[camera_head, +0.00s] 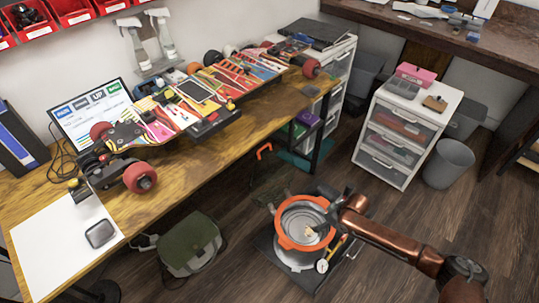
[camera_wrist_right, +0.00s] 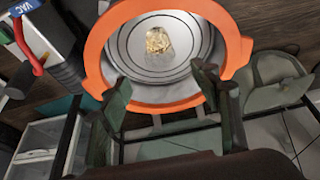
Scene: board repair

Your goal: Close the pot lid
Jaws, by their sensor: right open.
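The pot (camera_head: 292,258) is a silver vessel on a dark base on the floor right of the workbench. A wide orange ring (camera_head: 284,240) circles its top, with shiny metal and a small yellowish piece (camera_wrist_right: 158,41) inside. The ring also fills the top of the right wrist view (camera_wrist_right: 98,52). I cannot clearly tell the lid apart from the ring. My right gripper (camera_head: 338,212) is at the ring's right side. In the right wrist view my right gripper (camera_wrist_right: 163,90) has its fingers apart in front of the ring, with nothing seen held. My left gripper is out of view.
The workbench (camera_head: 180,175) carries skateboard-like boards. An orange loop (camera_head: 264,150) rises behind the pot above a dark see-through shape. A green bag (camera_head: 188,245) lies left on the floor. A white drawer unit (camera_head: 400,135) and grey bin (camera_head: 449,164) stand right.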

